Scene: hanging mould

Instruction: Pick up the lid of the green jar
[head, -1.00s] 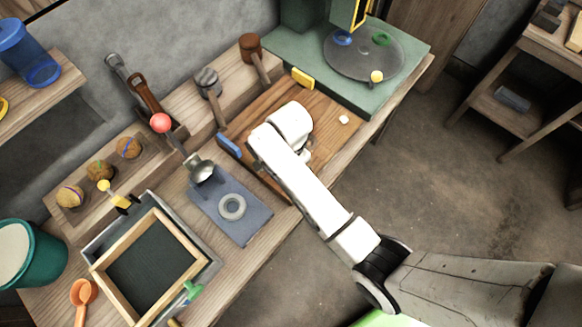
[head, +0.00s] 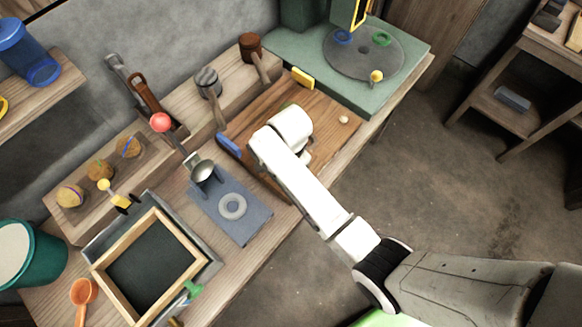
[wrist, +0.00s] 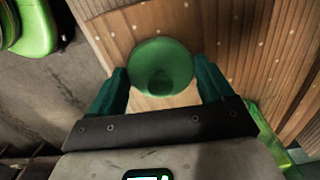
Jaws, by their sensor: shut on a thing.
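In the wrist view my gripper (wrist: 160,68) has its dark green fingers on either side of a round green thing (wrist: 145,55), which looks like the lid of the green jar. It is shut on this thing. In the head view my white arm hides the gripper and the lid over the brown wooden board (head: 327,107).
A grey disc (head: 365,62) with small coloured rings stands on the green table part at the back. Mallets stand behind the board.

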